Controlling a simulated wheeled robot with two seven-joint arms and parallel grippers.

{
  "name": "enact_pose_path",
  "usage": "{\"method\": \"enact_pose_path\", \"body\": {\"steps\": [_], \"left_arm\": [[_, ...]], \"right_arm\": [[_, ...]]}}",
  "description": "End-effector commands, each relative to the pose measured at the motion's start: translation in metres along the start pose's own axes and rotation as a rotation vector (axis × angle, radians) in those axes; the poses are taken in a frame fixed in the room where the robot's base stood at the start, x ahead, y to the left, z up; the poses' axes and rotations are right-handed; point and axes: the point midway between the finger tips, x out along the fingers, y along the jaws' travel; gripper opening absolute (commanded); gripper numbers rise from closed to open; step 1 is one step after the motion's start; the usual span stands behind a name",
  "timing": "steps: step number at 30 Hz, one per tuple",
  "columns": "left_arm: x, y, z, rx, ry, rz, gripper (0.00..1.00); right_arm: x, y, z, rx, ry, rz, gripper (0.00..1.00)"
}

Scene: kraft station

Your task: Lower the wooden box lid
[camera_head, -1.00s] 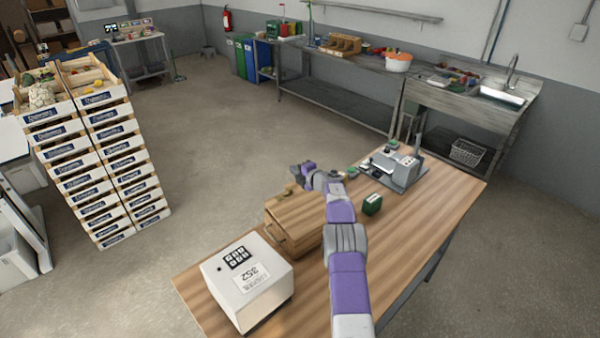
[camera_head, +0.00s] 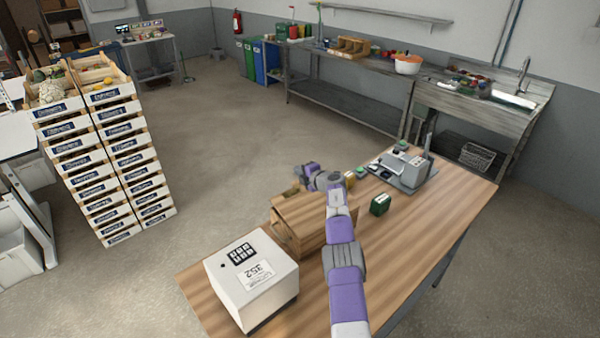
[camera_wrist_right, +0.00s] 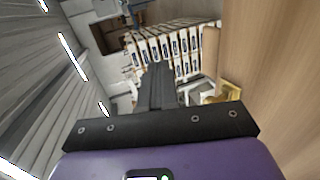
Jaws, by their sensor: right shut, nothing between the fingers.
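The wooden box (camera_head: 312,240) stands on the wooden table behind the white box. Its brown lid (camera_head: 300,206) is on top, with a small tan knob (camera_head: 290,192) at its far left edge. My right arm crosses the box's right side and hides part of it. My right gripper (camera_head: 298,171) is just beyond the lid's far side, above the knob. Whether it touches the lid cannot be told. In the right wrist view the right gripper's fingers (camera_wrist_right: 157,85) are shut together and empty, beside a yellowish wooden piece (camera_wrist_right: 231,91). My left gripper is not in view.
A white box marked 352 (camera_head: 252,282) stands at the table's near left. A small green box (camera_head: 380,205) and a grey machine (camera_head: 403,166) are to the right. Stacked crates (camera_head: 105,165) stand left on the floor. The table's right front (camera_head: 425,235) is clear.

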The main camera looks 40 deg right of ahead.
Motion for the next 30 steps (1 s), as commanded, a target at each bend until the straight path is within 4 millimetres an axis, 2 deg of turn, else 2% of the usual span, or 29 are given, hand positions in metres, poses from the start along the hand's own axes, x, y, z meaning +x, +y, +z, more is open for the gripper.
{"method": "enact_pose_path", "body": {"steps": [10,14,17,21,25,30], "left_arm": [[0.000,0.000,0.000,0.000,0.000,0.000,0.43],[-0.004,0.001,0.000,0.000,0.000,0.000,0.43],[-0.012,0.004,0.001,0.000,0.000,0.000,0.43],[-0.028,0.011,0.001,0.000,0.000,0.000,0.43],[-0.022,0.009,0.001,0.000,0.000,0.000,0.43],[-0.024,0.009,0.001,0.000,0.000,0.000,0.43]], "right_arm": [[0.000,0.000,0.000,0.000,0.000,0.000,0.00],[-0.001,0.007,-0.001,-0.001,0.002,0.001,0.00],[-0.004,0.019,-0.005,-0.002,0.007,0.001,0.00],[-0.011,0.045,-0.011,-0.004,0.014,0.001,0.00],[-0.023,0.067,-0.011,-0.005,0.014,0.004,0.00],[-0.040,0.099,-0.011,-0.006,0.015,0.002,0.00]]}}
